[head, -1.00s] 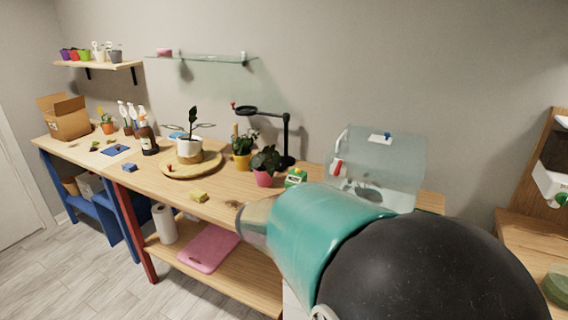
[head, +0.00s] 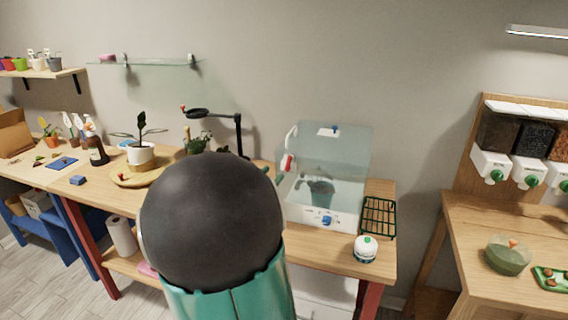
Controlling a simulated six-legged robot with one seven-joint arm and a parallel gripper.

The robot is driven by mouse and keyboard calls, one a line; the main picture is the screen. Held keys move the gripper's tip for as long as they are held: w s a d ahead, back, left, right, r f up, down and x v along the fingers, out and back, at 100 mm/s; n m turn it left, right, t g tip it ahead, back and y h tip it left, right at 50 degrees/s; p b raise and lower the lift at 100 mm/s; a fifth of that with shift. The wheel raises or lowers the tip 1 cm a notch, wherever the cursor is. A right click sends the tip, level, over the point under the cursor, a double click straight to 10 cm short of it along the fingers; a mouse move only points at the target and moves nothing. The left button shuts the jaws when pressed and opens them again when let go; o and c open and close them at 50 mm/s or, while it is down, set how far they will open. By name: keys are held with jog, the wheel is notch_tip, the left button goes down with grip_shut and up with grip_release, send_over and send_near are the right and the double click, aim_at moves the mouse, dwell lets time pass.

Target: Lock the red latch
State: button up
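Several small red parts show, and I cannot tell which is the latch. One red piece (head: 288,162) sits on a white upright bar at the left side of a clear box (head: 345,203). A small red knob (head: 122,177) is at the front edge of the round wooden turntable (head: 130,184). Another red tip (head: 183,108) is on the black lamp-like stand (head: 239,135). The box's clear lid (head: 350,148) stands raised at the back. My gripper is out of view; my dark and teal arm fills the lower middle and hides part of the bench.
A white round-bodied jar (head: 365,249) and a green wire rack (head: 379,217) stand right of the box. A second table with dispensers (head: 490,165) and a green bowl (head: 508,256) is at the right, across a gap.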

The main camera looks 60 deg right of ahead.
aim_at(288, 160)
jog(key=d, duration=0.9)
jog(key=shift+s, duration=0.15)
grip_shut()
